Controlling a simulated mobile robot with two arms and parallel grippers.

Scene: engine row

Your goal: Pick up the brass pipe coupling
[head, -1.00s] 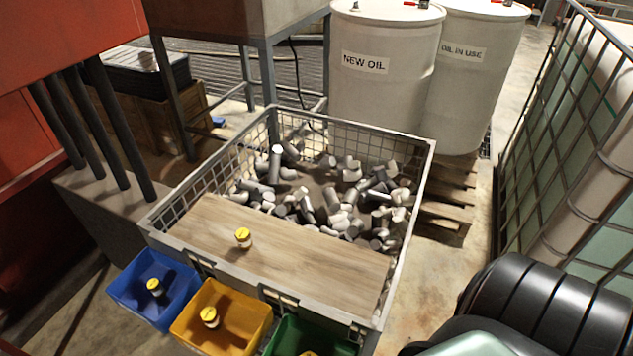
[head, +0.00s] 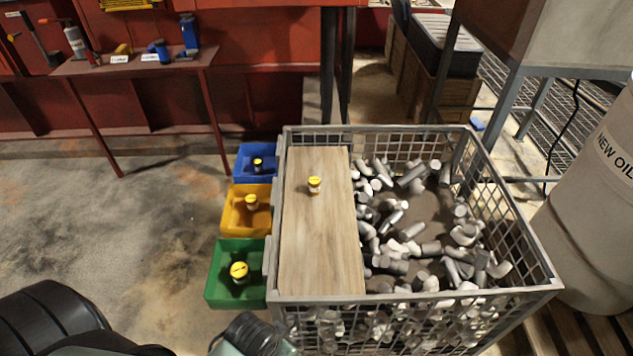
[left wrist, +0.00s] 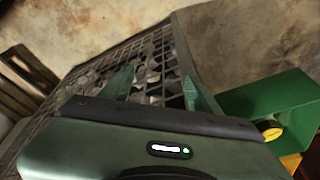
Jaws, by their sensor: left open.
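A small yellow-topped cylinder (head: 314,185) stands on the wooden board (head: 320,245) laid across a wire-mesh crate. Similar ones stand in the blue bin (head: 257,164), the yellow bin (head: 251,202) and the green bin (head: 239,271). I cannot tell for sure which is the brass pipe coupling. In the left wrist view my left gripper (left wrist: 160,90) is open and empty, its green fingers spread over the mesh side of the crate. A yellow-topped cylinder (left wrist: 268,128) shows in the green bin (left wrist: 265,102) to its right. My right gripper is not in view.
The mesh crate (head: 420,296) holds many grey pipe pieces (head: 405,225) beside the board. A red bench (head: 140,62) with tools stands at the back left. A white oil drum (head: 595,210) stands at the right. The floor (head: 130,220) left of the bins is clear.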

